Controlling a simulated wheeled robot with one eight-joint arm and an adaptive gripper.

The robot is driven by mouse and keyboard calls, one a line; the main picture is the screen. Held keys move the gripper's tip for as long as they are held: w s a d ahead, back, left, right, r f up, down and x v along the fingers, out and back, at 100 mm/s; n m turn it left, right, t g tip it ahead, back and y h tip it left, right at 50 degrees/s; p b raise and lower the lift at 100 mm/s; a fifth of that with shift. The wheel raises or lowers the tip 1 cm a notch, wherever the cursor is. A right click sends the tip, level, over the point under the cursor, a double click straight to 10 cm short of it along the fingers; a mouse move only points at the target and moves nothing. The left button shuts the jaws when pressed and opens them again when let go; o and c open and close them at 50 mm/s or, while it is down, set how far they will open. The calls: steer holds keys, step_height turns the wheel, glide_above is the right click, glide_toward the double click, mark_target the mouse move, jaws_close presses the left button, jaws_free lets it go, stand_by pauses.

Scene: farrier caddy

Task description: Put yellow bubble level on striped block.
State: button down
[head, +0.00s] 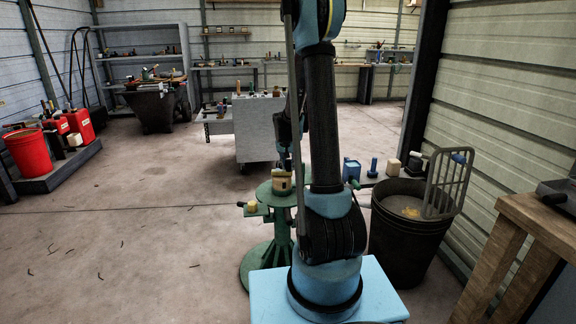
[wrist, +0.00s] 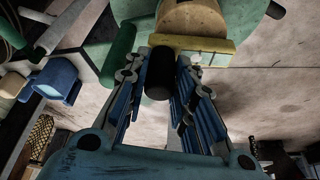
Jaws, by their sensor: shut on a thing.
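The yellow bubble level (wrist: 212,44) shows in the wrist view as a pale yellow bar with a small white spot, across the fingertips of my gripper (wrist: 175,58). In the head view my gripper (head: 284,160) is low over the green stand, just above a tan piece with a dark band (head: 282,184). Stripes are not clear, so I cannot tell surely whether this is the striped block. A black cylinder (wrist: 160,74) shows between the fingers.
The round green stand (head: 264,196) has side arms; a small yellowish block (head: 252,206) sits on the left one. To the right are a blue piece (head: 351,170), a beige block (head: 393,167) and a black bin (head: 400,232) with a rack. The floor at left is open.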

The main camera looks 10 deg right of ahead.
steer(key=shift+f, duration=0.3)
steer(key=c, duration=1.3)
jaws_free()
steer(key=shift+v, duration=5.9)
steer(key=shift+s, duration=0.1)
